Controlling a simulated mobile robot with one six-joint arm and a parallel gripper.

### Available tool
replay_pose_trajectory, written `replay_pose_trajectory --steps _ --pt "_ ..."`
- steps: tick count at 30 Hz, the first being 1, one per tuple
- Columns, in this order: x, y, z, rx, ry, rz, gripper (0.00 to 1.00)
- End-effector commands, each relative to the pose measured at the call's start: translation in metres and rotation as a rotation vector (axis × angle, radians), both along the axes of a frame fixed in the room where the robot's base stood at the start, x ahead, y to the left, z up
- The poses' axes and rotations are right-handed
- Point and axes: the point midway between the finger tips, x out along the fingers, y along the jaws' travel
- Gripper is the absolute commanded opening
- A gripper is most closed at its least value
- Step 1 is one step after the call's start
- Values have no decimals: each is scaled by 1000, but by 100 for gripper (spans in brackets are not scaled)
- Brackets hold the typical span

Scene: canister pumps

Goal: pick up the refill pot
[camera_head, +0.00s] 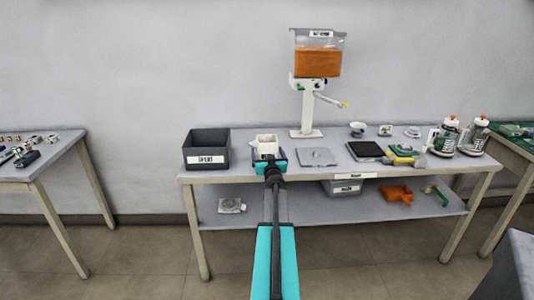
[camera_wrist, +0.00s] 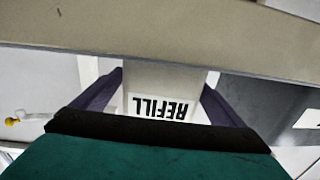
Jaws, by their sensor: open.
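The refill pot (camera_head: 266,141) is a small pale, open-topped box near the front edge of the table, left of its middle. In the wrist view the refill pot (camera_wrist: 160,92) shows its pale wall and a white label reading REFILL, upside down. My gripper (camera_head: 269,155) reaches in from the front, at the pot. In the wrist view the two purple fingers of my gripper (camera_wrist: 162,78) are apart, one on each side of the pot. I cannot tell whether they touch it. The pot's far side is hidden.
A dark grey labelled bin (camera_head: 206,151) stands just left of the pot. A flat grey plate (camera_head: 319,157) lies to its right. A dispenser with orange contents (camera_head: 317,62) stands behind. Two canister pumps (camera_head: 446,137) are at the right end. The table's front edge (camera_wrist: 60,38) crosses the wrist view.

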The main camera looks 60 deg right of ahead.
Motion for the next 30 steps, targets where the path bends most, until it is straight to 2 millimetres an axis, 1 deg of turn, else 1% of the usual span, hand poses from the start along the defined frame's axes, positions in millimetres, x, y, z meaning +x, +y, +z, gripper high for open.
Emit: replay_pose_trajectory --steps 14,17,24,25,30 --pt "-1 0 0 0 0 -1 92" --pt "-1 0 0 0 0 -1 77" --pt "-1 -1 0 0 0 -1 36" --pt "-1 -1 0 0 0 -1 32" --pt "-1 -1 1 -2 -1 -1 32"
